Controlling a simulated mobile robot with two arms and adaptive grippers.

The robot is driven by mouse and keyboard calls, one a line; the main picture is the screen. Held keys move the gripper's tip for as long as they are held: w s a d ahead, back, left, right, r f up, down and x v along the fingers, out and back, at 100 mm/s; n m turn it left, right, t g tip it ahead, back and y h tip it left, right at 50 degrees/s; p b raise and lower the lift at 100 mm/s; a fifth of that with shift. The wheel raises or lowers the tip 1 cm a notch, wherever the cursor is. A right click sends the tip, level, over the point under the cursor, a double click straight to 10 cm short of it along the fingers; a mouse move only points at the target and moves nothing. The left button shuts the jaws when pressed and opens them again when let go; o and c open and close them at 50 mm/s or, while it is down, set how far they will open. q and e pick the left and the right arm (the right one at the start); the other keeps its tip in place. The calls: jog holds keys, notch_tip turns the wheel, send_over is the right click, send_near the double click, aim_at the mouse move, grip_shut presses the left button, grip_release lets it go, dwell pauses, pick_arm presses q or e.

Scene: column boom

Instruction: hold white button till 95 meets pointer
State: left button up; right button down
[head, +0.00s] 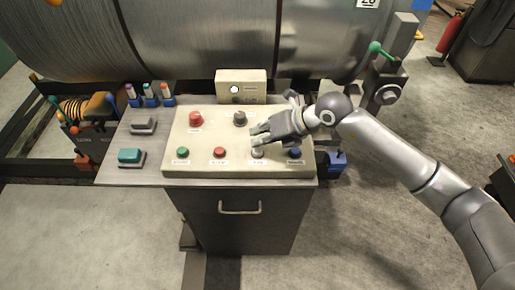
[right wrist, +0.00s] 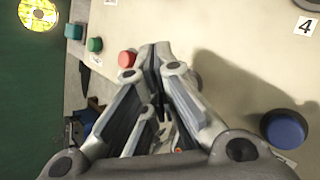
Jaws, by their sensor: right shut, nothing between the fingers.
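The white button (head: 257,153) is third from the left in the front row of the beige control panel (head: 205,140). My right gripper (head: 256,138) is shut and empty, its fingertips just over or at this button. I cannot tell whether they touch it. In the right wrist view my shut fingers (right wrist: 158,70) cover the place of the white button, between the red button (right wrist: 127,59) and the blue button (right wrist: 284,127). A number plate (head: 368,2) on the big grey drum (head: 200,35) is cut by the top edge and reads about 20. I see neither 95 nor a pointer. My left gripper is out of view.
The front row also has a green button (head: 182,152). Behind it are a red knob (head: 195,118) and a dark knob (head: 239,118). A small box with a lit white lamp (head: 235,89) stands at the panel's back. Markers (head: 151,96) and a teal-topped block (head: 130,156) are at left.

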jog(key=shift+f, duration=0.1)
dwell(0.3)
jog(key=shift+f+b, duration=0.35)
jog(key=shift+b, duration=0.05)
jog(key=shift+f+b, duration=0.45)
jog(key=shift+f, duration=0.1)
dwell(0.6)
dwell(5.7)
jog(key=shift+r+p, duration=0.7)
jog(key=shift+r, duration=0.3)
